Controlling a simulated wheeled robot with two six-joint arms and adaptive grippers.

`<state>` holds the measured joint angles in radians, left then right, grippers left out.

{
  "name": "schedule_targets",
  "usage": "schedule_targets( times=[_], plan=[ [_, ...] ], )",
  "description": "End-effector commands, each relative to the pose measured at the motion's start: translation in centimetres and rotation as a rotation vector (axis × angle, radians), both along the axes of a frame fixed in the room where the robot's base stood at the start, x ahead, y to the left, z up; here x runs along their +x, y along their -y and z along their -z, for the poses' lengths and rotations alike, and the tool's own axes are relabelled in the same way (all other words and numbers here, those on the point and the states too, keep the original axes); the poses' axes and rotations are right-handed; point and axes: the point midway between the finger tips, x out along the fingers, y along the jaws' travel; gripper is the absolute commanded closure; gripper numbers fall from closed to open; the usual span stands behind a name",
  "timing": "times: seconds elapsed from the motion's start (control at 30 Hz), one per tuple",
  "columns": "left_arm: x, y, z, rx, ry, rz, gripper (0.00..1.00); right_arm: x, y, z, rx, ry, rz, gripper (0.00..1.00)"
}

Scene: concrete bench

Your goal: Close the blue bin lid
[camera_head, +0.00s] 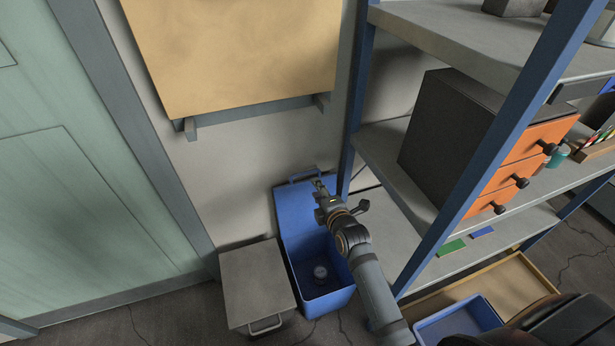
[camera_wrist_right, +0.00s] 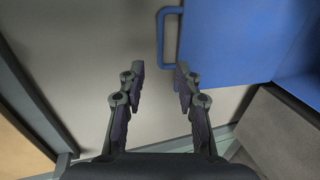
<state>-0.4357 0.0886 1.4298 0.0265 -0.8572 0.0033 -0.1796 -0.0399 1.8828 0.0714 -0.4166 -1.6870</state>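The blue bin (camera_head: 328,302) stands on the floor against the wall. Its blue lid (camera_head: 292,212) is open, tilted up towards the wall. The lid's handle (camera_head: 303,175) is at its upper edge; the lid (camera_wrist_right: 236,42) and handle (camera_wrist_right: 163,38) also show in the right wrist view. My right gripper (camera_head: 319,186) is in front of the lid's upper part, close to the handle. In the wrist view its fingers (camera_wrist_right: 160,75) are apart with nothing held, and the handle bar appears between and beyond their tips. My left gripper is not in view.
A small round object (camera_head: 320,273) lies inside the bin. A grey lidded box (camera_head: 255,278) stands close on the left. A blue-framed shelf (camera_head: 413,240) with an orange-drawer cabinet (camera_head: 532,140) is close on the right. A tan board (camera_head: 240,55) hangs above.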

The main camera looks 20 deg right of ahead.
Motion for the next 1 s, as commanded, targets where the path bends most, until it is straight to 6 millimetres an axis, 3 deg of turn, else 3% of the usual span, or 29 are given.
schedule_targets(
  times=[0.3, 0.5, 0.87, 1.0],
  plan=[
    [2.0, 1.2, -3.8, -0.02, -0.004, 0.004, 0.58, 6.1, -0.2, 2.0, 0.001, 0.001, 0.0, 0.66],
    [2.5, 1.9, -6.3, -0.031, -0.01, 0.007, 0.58, 8.8, -0.3, 2.7, 0.002, 0.0, 0.001, 0.66],
    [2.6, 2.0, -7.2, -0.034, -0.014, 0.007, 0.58, 9.4, -0.3, 2.8, 0.002, -0.002, 0.001, 0.66],
    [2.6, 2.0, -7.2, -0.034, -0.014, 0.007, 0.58, 9.4, -0.3, 2.8, 0.002, -0.002, 0.001, 0.85]
  ],
)
